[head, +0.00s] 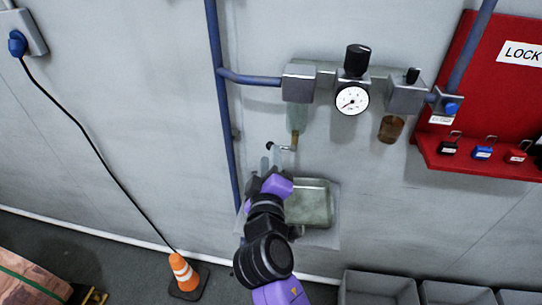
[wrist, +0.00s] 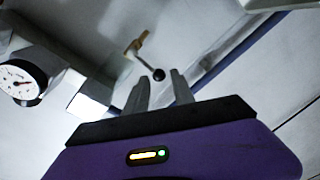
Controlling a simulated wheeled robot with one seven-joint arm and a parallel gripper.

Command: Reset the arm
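My gripper (head: 270,161) is raised in front of the wall, just below a small lever with a black ball knob (head: 270,146). In the wrist view its two grey fingers (wrist: 161,86) stand apart with nothing between them. The knob (wrist: 158,74) appears close beyond the fingertips; I cannot tell whether they touch it. The lever runs to a brass fitting (head: 295,140) under a clear bowl (head: 297,118). My purple and black arm reaches up from the bottom of the head view.
A pressure gauge (head: 352,99) and grey pipe units hang above. A greenish tray (head: 312,206) is behind my arm. A blue pipe (head: 222,120) runs down at left. A red lock board (head: 490,90) is at right. Grey bins (head: 378,288) and an orange cone (head: 183,272) stand below.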

